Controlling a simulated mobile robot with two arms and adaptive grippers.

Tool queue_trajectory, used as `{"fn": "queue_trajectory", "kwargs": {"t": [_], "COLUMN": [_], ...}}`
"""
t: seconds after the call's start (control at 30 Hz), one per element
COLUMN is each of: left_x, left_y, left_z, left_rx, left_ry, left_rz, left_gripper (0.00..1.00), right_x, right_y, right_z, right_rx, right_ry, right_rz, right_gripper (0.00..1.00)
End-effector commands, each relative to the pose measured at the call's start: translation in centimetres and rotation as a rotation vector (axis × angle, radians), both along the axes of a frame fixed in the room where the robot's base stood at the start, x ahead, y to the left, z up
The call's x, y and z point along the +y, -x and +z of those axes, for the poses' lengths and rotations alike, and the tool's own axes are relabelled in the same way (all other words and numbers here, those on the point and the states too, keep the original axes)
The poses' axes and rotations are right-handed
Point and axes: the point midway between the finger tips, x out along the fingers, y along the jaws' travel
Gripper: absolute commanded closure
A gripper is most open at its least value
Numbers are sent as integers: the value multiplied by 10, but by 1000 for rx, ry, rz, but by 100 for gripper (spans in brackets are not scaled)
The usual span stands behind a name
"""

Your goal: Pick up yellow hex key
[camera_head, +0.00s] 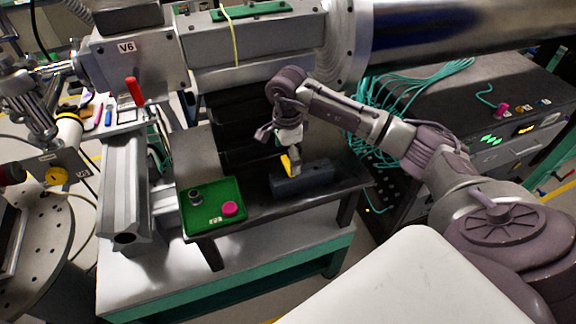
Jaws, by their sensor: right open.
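The yellow hex key (286,163) stands upright at the dark block (303,180) on the black bench; it looks small, and only part of it shows. My right gripper (283,147) reaches in from the right and hangs just above and beside the key, with its fingers open. One finger is close to the key's top; I cannot tell whether they touch. My left gripper is not in view.
A green tray (206,218) with a dark knob (195,197) and a pink round piece (230,208) lies left of the block. A grey beamline housing (255,40) stands behind. Teal cables (385,110) bundle at the right.

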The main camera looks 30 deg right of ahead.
Motion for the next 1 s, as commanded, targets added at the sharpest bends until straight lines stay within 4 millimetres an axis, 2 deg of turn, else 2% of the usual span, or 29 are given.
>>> {"fn": "queue_trajectory", "kwargs": {"t": [0.13,0.3,0.57,0.93,0.97,1.0], "left_x": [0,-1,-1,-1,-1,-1], "left_y": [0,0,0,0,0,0], "left_z": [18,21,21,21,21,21], "left_rx": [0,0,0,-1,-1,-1], "left_ry": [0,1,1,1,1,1], "left_rz": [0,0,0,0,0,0], "left_gripper": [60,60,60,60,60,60], "right_x": [-2,-2,-3,-3,-3,-3], "right_y": [1,0,-1,-1,-1,-1], "right_z": [-20,-41,-45,-44,-44,-44], "right_rx": [7,2,1,1,1,0], "right_ry": [-1,0,0,0,0,0], "right_rz": [-2,0,0,0,0,0], "right_gripper": [0,0,0,60,64,64]}}
